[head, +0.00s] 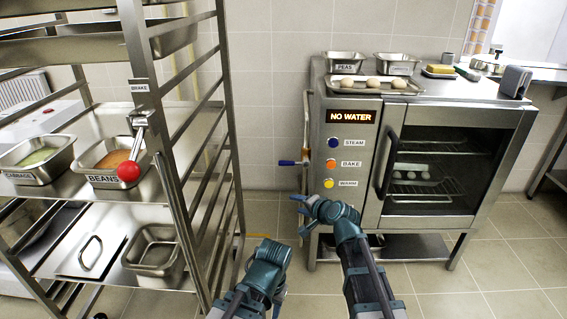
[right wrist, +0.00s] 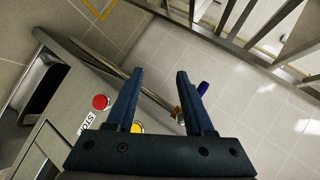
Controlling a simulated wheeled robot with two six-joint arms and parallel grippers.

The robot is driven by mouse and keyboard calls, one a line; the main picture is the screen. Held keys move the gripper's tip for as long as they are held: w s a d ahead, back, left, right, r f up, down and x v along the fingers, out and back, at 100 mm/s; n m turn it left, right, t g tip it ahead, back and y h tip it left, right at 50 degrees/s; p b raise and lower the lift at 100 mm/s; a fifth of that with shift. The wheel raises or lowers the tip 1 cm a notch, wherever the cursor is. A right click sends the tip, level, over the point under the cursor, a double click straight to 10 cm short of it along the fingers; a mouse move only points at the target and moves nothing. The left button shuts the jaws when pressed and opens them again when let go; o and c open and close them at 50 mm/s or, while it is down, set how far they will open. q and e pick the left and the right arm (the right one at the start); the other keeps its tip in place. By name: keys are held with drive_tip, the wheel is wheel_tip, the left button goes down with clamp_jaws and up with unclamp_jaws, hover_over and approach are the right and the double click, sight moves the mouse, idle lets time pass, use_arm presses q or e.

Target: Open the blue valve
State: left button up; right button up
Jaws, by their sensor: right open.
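The blue valve (head: 287,163) is a blue lever on a pipe at the left side of the steel oven (head: 350,150). In the right wrist view its blue handle (right wrist: 203,88) shows just past the right-hand finger, near a brass-coloured fitting. My right gripper (head: 300,203) is in front of the oven's lower left edge, below the valve. In the right wrist view its two fingers (right wrist: 160,74) are apart with nothing held between them. My left arm is low in the middle of the head view; its fingers cannot be made out.
Steam, bake and warm buttons sit on the oven front under a "NO WATER" display (head: 351,117). A red button (right wrist: 101,102) marked STOP is near my right gripper. A steel rack (head: 170,180) with pans and a red-knobbed brake lever (head: 129,171) stands left. Floor is clear between.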

drive_tip(key=w+r+m+t, duration=0.4)
drive_tip(key=w+r+m, duration=0.2)
drive_tip(key=w+r, duration=0.1)
drive_tip(key=b+x, duration=0.2)
drive_tip(key=x, duration=1.2)
drive_tip(key=shift+f, duration=0.1)
clamp_jaws()
idle(0.8)
